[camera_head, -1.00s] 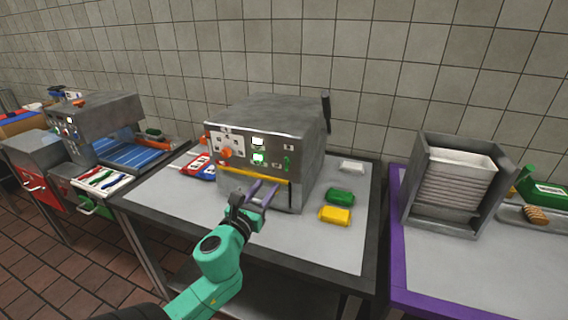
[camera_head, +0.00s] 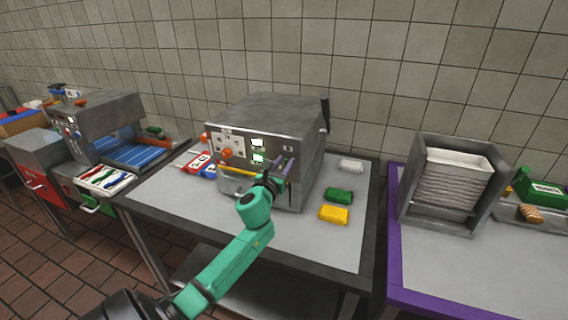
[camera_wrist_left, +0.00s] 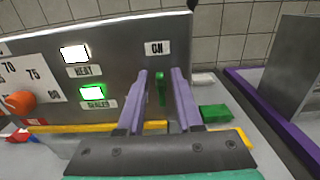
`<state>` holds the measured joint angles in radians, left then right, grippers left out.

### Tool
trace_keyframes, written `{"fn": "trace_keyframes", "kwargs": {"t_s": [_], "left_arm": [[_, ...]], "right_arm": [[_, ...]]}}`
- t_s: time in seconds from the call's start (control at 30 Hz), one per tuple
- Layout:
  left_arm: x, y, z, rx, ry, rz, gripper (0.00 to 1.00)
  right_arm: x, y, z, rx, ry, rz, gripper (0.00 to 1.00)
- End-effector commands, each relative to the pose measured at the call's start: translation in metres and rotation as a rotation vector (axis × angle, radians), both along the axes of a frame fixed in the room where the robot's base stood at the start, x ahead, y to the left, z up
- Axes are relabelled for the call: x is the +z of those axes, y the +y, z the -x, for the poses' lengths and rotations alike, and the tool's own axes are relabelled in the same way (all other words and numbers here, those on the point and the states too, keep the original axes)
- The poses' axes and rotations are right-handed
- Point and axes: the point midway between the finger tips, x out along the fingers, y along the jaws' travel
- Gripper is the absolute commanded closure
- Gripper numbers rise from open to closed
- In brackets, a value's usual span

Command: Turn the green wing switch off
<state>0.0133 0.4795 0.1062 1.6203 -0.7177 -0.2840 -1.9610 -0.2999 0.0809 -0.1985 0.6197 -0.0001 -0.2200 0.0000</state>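The green wing switch (camera_wrist_left: 160,88) stands upright on the machine's front panel, just under an "ON" label (camera_wrist_left: 157,47), in the left wrist view. My left gripper (camera_wrist_left: 160,85) is open, with its two purple fingers on either side of the switch; I cannot tell whether either touches it. In the head view my left gripper (camera_head: 280,168) is at the right part of the grey machine's (camera_head: 265,115) front, and its fingers hide most of the switch. A lit green indicator (camera_wrist_left: 93,93) labelled "SEALED" glows on the panel. My right gripper is not in view.
A yellow bar (camera_wrist_left: 80,127) runs along the panel's lower edge. Green (camera_head: 339,195), yellow (camera_head: 334,214) and white (camera_head: 351,165) blocks lie right of the machine on the grey table (camera_head: 300,245). An orange knob (camera_wrist_left: 20,102) is at the panel's left.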

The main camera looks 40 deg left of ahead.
Motion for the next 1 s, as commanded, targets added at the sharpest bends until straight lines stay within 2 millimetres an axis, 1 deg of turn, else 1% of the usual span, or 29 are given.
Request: {"fn": "trace_keyframes", "kwargs": {"t_s": [0.03, 0.07, 0.37, 0.57, 0.77, 1.0], "left_arm": [[0.0, 0.0, 0.0001, 0.0, 0.0, 0.0, 0.89], [0.0, 0.0, 0.0002, 0.0, 0.0, 0.0, 1.0], [0.0, 0.0001, 0.0004, 0.0, -0.002, 0.007, 1.0], [-0.0002, 0.0009, 0.0007, 0.0, -0.018, 0.053, 1.0], [-0.0006, 0.0032, 0.0015, 0.0, -0.056, 0.161, 1.0], [-0.0016, 0.0069, 0.0028, 0.0, -0.125, 0.356, 1.0]], "right_arm": [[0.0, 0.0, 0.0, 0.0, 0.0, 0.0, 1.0], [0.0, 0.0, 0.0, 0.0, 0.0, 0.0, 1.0], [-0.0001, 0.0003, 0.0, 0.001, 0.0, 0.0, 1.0], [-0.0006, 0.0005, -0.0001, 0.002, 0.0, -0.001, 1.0], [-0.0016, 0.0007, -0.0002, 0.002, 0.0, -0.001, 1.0], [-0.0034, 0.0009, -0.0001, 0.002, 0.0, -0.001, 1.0]]}}
